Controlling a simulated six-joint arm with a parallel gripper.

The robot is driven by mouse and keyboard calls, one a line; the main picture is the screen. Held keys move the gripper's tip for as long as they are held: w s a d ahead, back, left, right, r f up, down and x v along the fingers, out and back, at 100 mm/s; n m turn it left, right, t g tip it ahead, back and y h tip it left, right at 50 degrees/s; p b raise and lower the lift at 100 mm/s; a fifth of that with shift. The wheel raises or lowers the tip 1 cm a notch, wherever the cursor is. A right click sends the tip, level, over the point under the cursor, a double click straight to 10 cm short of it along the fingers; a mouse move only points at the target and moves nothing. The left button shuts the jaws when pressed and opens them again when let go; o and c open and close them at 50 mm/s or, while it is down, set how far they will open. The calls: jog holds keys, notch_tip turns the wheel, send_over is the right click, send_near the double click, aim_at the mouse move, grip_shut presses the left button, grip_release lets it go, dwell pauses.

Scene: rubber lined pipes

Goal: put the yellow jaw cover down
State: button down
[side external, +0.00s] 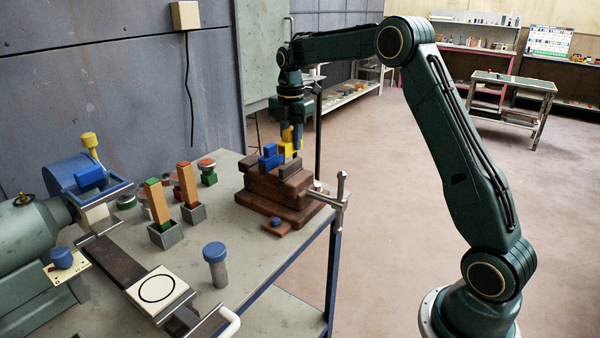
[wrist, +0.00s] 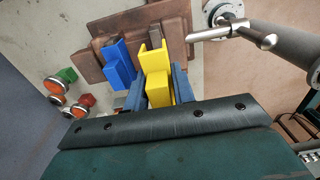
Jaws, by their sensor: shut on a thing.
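The yellow jaw cover (side external: 295,147) is a channel-shaped piece. It is between the fingers of my gripper (side external: 291,133), which is shut on it. In the wrist view the yellow jaw cover (wrist: 154,60) extends beyond the fingertips of my gripper (wrist: 158,88), over the brown stepped vise (wrist: 178,27). In the side view it is at the top of the vise (side external: 262,187); I cannot tell whether it touches. A blue jaw cover (side external: 271,157) sits on the vise just left of the yellow one, and also shows in the wrist view (wrist: 119,68).
A metal clamp handle (side external: 340,190) sticks out right of the vise, near the bench edge. Orange and green blocks (side external: 157,203), round-topped pieces (side external: 207,172) and a blue-capped post (side external: 215,262) stand on the bench to the left. Bare bench (side external: 255,268) lies in front.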

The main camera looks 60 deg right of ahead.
aim_at(292, 162)
jog(key=shift+f, duration=0.9)
jog(key=shift+f, duration=2.15)
jog(key=c, duration=1.2)
grip_release()
jog(key=shift+f, duration=0.15)
jog(key=shift+o, duration=0.2)
notch_tip(292, 162, up, 12)
jog(key=shift+r, duration=0.2)
